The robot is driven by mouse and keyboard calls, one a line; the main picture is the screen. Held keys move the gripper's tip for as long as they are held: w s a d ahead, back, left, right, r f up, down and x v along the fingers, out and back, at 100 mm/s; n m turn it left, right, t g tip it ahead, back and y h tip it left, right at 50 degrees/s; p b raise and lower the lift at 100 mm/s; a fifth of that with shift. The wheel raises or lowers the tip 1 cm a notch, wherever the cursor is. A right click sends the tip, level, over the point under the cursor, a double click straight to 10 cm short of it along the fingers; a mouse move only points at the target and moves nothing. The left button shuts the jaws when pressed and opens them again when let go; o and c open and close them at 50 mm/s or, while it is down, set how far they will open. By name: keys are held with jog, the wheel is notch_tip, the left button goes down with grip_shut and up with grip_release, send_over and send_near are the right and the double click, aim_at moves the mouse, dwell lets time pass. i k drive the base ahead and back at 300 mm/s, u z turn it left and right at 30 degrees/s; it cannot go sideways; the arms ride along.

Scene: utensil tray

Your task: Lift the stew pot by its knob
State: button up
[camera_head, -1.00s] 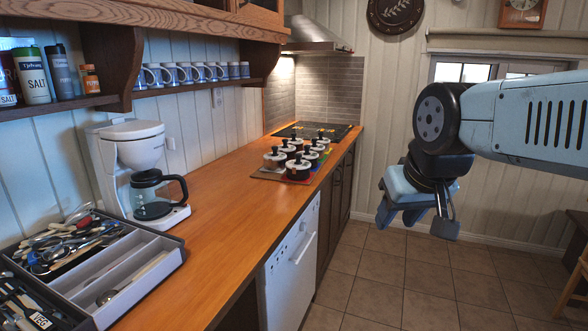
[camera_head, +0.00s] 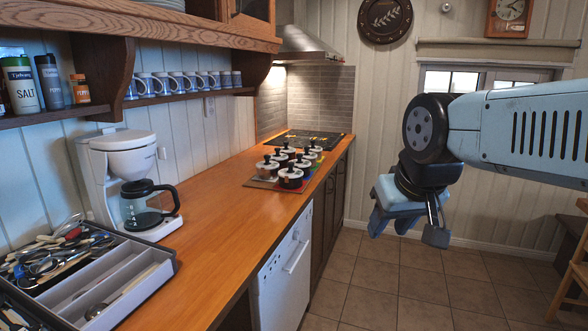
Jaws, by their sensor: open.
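Several small pots with pale lids and black knobs stand close together on coloured mats at the far part of the wooden counter. The nearest pot (camera_head: 291,177) is dark-bodied and stands on a red mat. Another pot (camera_head: 266,168) stands to its left. I cannot tell which of them is the stew pot. My gripper (camera_head: 408,228) hangs in the air right of the counter, above the floor, with its fingers apart and empty. It is well apart from the pots.
A utensil tray (camera_head: 166,268) lies at the near left of the counter. A coffee maker (camera_head: 124,150) stands behind it. Mugs (camera_head: 176,84) line a wall shelf, and a dark hob (camera_head: 310,138) lies behind the pots. The middle of the counter is clear.

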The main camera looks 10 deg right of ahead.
aim_at(300, 164)
jog(key=z, duration=0.75)
jog(key=k, duration=0.85)
jog(key=z, duration=0.75)
jog(key=k, duration=0.45)
jog(key=z, duration=0.4)
jog(key=i, duration=0.95)
jog(key=u, duration=0.45)
jog(key=i, duration=1.1)
jog(key=u, duration=0.65)
jog(key=i, duration=1.1)
jog(key=u, duration=1.05)
jog(key=i, duration=0.85)
jog(key=u, duration=0.7)
